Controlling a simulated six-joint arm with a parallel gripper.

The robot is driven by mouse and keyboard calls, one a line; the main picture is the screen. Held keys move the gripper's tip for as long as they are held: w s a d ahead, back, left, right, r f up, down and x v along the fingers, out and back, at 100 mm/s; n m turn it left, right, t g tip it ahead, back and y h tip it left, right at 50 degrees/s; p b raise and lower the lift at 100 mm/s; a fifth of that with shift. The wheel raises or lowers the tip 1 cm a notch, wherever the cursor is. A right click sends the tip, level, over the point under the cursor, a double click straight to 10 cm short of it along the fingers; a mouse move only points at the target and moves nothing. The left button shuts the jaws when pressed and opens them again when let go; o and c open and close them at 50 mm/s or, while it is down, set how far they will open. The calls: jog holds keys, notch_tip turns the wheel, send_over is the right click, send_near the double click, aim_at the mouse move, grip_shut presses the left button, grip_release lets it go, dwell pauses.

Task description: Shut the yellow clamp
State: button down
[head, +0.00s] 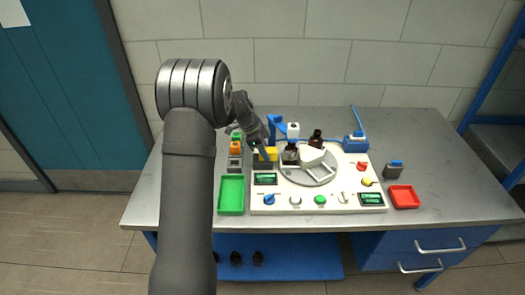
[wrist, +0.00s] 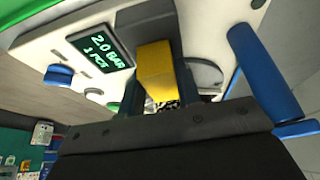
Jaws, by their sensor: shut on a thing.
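The yellow clamp (head: 270,154) is a small yellow block on a dark base at the back left of the white panel (head: 330,207). My gripper (head: 264,150) reaches down onto it from the back left. In the wrist view the yellow clamp (wrist: 154,70) sits between the two dark fingers of my gripper (wrist: 163,88), which are shut on it. The fingers and the gripper body hide part of the clamp, so I cannot tell whether it is open or closed. A green-lit display (wrist: 99,47) beside it reads 2.0 BAR and 1 PCT.
A green tray (head: 231,195) lies left of the panel and a red tray (head: 404,197) right. A blue post (wrist: 264,70) is close beside the gripper. The bench's front edge is clear.

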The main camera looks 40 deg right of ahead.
jog(key=shift+s+d, duration=0.95)
jog(key=c, duration=1)
grip_release()
jog(key=shift+c, duration=0.2)
jog(key=v, duration=1.7)
jog(key=shift+r, duration=0.2)
jog(key=shift+f, duration=0.1)
